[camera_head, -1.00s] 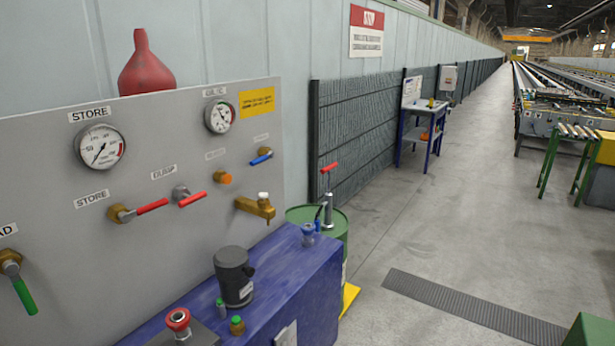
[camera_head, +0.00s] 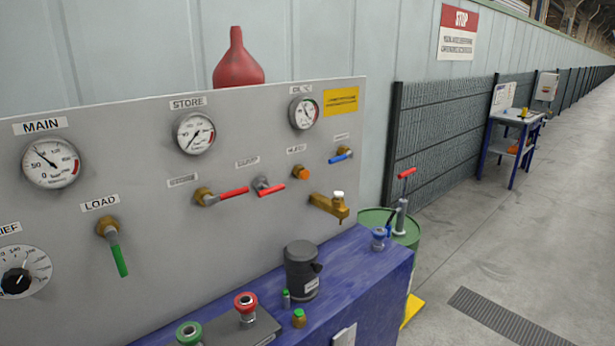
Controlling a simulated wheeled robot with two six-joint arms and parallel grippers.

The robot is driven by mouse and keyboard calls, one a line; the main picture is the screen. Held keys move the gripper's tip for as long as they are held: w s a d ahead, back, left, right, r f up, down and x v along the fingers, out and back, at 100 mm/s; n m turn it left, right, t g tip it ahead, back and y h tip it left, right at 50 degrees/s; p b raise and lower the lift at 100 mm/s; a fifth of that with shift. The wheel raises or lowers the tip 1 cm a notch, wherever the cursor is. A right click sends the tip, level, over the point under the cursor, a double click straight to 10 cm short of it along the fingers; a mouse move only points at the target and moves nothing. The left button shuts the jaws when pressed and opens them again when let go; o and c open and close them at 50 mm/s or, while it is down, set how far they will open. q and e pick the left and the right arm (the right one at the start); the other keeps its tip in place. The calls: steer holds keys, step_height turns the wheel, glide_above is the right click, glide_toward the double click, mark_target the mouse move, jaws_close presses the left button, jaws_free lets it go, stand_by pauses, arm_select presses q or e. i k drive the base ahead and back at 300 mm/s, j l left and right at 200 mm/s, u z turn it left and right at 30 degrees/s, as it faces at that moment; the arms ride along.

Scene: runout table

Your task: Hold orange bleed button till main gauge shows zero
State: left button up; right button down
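The orange bleed button (camera_head: 301,172) sits on the grey panel (camera_head: 150,240), under a small label and to the right of a red lever. Nothing touches it. The main gauge (camera_head: 51,163) is at the panel's upper left under the label MAIN. Its needle points to the upper left, away from the 0 at the lower left of the dial. The store gauge (camera_head: 194,133) and a third gauge (camera_head: 303,113) are farther right. Neither of my grippers shows in the head view.
A green-handled load valve (camera_head: 113,245), red levers (camera_head: 234,193) and a brass tap (camera_head: 329,206) stick out from the panel. A blue bench (camera_head: 365,275) below carries a dark canister (camera_head: 301,270) and red (camera_head: 246,304) and green (camera_head: 189,332) push buttons. Open floor lies at right.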

mark_target(305, 174)
steer(key=i+l, duration=0.15)
steer(key=l, duration=0.25)
steer(key=i+l+u, duration=0.1)
steer(key=l, duration=0.25)
steer(key=i+l, duration=0.15)
steer(key=l, duration=0.25)
steer(key=i+l+u, duration=0.1)
steer(key=l, duration=0.25)
steer(key=i+l, duration=0.15)
steer(key=l, duration=0.25)
steer(key=i+l, duration=0.1)
steer(key=l, duration=0.3)
steer(key=i+l+u, duration=0.1)
steer(key=l, duration=0.3)
